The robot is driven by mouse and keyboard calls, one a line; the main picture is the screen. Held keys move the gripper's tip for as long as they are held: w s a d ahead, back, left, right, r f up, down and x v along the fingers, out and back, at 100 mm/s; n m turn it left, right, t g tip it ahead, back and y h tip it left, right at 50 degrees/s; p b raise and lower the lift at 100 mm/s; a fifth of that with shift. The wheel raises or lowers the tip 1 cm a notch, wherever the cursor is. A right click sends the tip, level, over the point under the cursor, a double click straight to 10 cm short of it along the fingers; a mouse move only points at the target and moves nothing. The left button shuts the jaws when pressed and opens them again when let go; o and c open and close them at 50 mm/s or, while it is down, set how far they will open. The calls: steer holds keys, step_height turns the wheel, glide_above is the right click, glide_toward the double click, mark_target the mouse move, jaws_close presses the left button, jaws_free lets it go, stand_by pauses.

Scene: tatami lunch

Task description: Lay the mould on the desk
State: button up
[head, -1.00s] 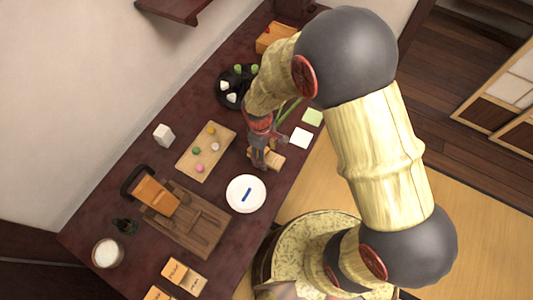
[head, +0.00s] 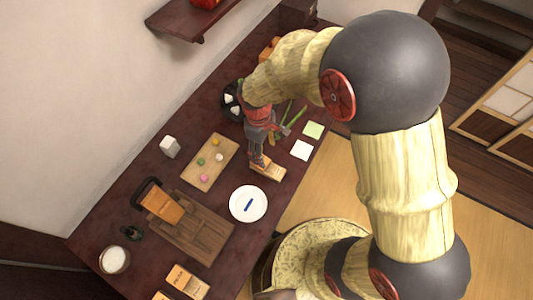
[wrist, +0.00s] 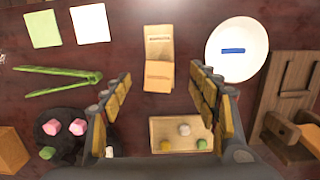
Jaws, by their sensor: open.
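A pale wooden piece with dark lettering, which looks like the mould (head: 270,171), lies on the dark red-brown desk (head: 222,236) beside the white plate. In the wrist view the mould (wrist: 158,48) shows a lettered far part and a brighter, blocky near part. My gripper (head: 257,163) is just over its left end in the head view. In the wrist view my gripper (wrist: 160,73) is open, with one finger on each side of the mould's near end and gaps to both. Whether the fingertips touch the desk cannot be told.
A white plate (wrist: 254,46) with a blue strip is right of the mould in the wrist view. Green tongs (wrist: 52,72), paper squares (wrist: 91,23), a black dish (wrist: 48,122) and a sweets board (wrist: 160,143) surround it. A slatted wooden board (head: 205,240) stands farther off.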

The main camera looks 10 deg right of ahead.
steer(key=s+d+r+m+t+y, duration=0.1)
steer(key=d+r+m+t, duration=0.15)
steer(key=r, duration=0.65)
steer(key=s+d+r+m+t, duration=0.15)
steer(key=d+r, duration=0.25)
steer(key=r, duration=0.5)
steer(key=s+d+r+m+t, duration=0.2)
steer(key=s+d+r+m, duration=0.4)
steer(key=s+r, duration=0.4)
steer(key=shift+s+d+r, duration=0.15)
steer(key=shift+s+d, duration=0.1)
